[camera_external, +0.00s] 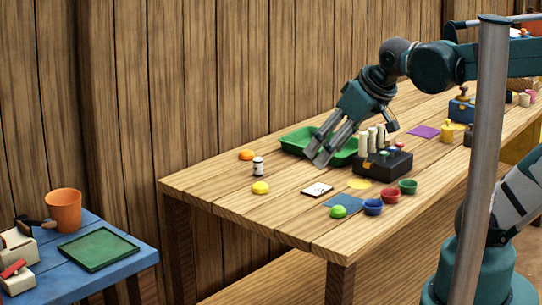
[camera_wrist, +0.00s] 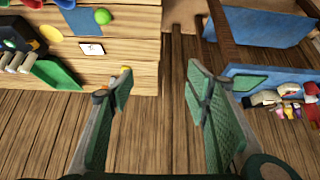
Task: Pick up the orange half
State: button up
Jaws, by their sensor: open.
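The orange half (camera_external: 247,154) is a small orange dome on the wooden table near its far left corner, left of the green tray.
The green tray (camera_external: 297,139) and a dark block with pale pegs (camera_external: 390,164) stand near my gripper. A small jar (camera_external: 258,167), a yellow half (camera_external: 261,188) and a white card (camera_external: 317,190) lie nearby. A blue side table (camera_external: 132,263) stands left.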

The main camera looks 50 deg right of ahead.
jog(key=w+d+r+n+g+p, duration=0.1)
jog(key=w+d+r+n+p, duration=0.2)
jog(key=w, duration=0.7)
jog(key=w+d+r+n+g, duration=0.1)
jog(key=w+d+r+n, duration=0.2)
jog(key=w, duration=0.7)
jog(key=w+d+r+n+g+p, duration=0.1)
jog(key=w+d+r+n+p, duration=0.3)
jog(key=w, duration=0.6)
jog(key=w+d+f+n+g+p, duration=0.1)
jog(key=w+d+f+n, duration=0.1)
jog(key=w+d+f, duration=0.4)
jog(key=w+d+f+n+g+p, duration=0.1)
jog(key=w+d+f+n, duration=0.2)
jog(key=w+d+f, duration=0.4)
jog(key=w+d+f+n+g, duration=0.1)
jog(key=w+d+f+n, duration=0.2)
jog(key=w+d+f, duration=0.4)
jog(key=shift+w+f+g+p, duration=0.4)
jog(key=shift+w+f, duration=1.75)
jog(key=shift+f, duration=0.15)
jog(key=shift+w+d+f, duration=0.15)
jog(key=shift+d+f, duration=0.1)
jog(key=shift+f, duration=0.3)
